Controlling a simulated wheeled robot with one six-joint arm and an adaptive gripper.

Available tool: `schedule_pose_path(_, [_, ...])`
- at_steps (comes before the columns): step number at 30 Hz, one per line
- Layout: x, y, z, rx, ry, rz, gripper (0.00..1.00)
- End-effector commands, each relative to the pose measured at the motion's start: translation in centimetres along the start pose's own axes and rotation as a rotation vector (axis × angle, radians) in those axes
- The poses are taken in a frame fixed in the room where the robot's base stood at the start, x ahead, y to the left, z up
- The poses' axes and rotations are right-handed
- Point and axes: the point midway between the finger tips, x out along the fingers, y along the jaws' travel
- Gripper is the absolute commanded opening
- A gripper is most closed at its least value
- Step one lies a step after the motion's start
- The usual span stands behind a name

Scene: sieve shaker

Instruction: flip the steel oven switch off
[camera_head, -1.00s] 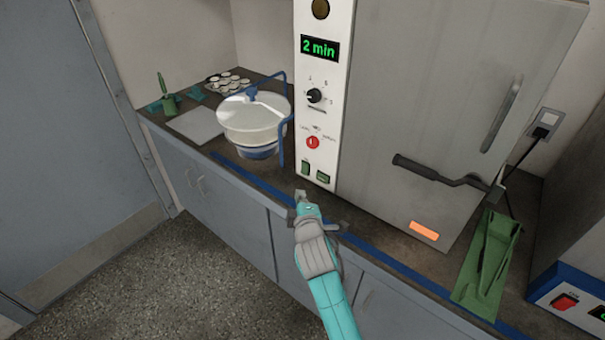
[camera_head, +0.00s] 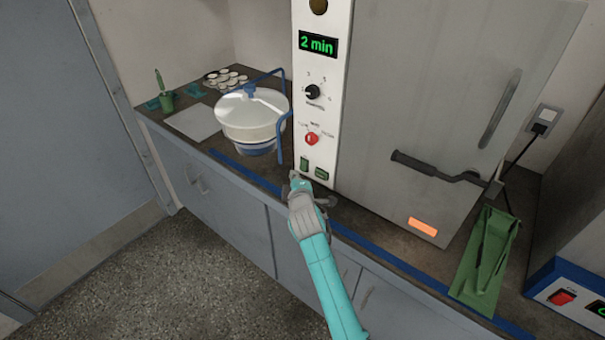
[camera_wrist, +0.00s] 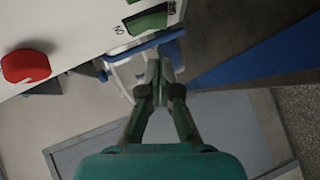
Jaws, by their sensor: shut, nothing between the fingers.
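The steel oven (camera_head: 440,110) has a large grey door and a white control panel (camera_head: 308,75) on its left side. My gripper (camera_head: 295,178) is shut and empty, just below and in front of the switches. In the wrist view its fingertips (camera_wrist: 160,75) are together, below the switch; contact cannot be told.
A red knob (camera_head: 312,139) and a black dial (camera_head: 313,92) are above the switches. A white lidded pot (camera_head: 252,118) with a blue handle stands left of the panel. A green holder (camera_head: 484,262) and another device with a red switch (camera_head: 562,298) are at right.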

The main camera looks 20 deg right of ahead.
Motion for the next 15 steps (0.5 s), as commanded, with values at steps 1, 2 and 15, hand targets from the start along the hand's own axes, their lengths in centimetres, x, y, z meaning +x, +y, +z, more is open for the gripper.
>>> schedule_pose_path(1, [0.8, 0.1, 0.3, 0.0, -0.001, 0.0, 0.0])
schedule_pose_path(2, [1.1, 0.0, 0.7, 0.001, -0.002, -0.001, 0.0])
schedule_pose_path(15, [3.2, 0.0, 2.9, 0.0, 0.0, 0.0, 0.0])
